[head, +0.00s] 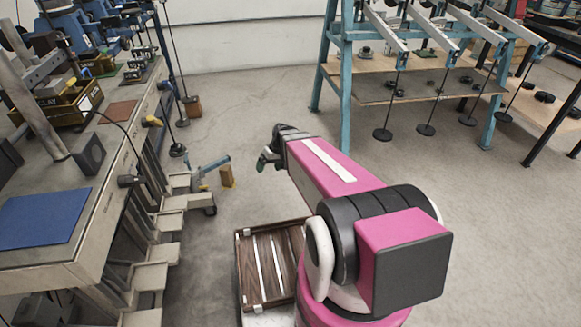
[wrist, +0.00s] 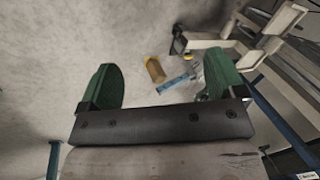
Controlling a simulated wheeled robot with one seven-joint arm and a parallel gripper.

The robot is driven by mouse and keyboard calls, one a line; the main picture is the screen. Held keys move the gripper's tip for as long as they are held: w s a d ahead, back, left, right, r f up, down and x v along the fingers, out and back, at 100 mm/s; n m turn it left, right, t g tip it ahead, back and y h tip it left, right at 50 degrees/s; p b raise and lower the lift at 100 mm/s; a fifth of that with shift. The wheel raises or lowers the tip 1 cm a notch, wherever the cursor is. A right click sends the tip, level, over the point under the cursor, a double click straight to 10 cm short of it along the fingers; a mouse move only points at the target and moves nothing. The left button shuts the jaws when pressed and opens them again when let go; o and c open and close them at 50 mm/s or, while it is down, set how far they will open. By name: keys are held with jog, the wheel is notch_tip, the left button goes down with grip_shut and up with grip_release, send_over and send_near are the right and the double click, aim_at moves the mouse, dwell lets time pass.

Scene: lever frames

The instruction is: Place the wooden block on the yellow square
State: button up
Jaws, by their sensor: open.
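My gripper (head: 267,160) is at the far end of my pink arm, above the floor. In the wrist view its two green fingers (wrist: 161,62) are wide apart with nothing between them. A small tan block (head: 227,176), which looks like the wooden block, is on the floor beyond and to the left of my gripper. It also shows in the wrist view (wrist: 155,69), well away from the fingers. A small yellow patch (head: 203,187) is near it, by the blue bar; I cannot tell whether it is the yellow square.
A blue bar (head: 213,164) is beside the block. A long workbench (head: 95,215) with a blue mat (head: 42,218) and step-like ledges runs along the left. A blue-framed rack (head: 346,85) with hanging weights stands at the back right. Open floor lies between them.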

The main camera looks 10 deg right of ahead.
jog(key=s+d+r+m+h, duration=0.4)
jog(key=s+d+r, duration=0.3)
jog(key=s, duration=0.3)
jog(key=shift+s+r, duration=0.35)
jog(key=shift+r, duration=0.3)
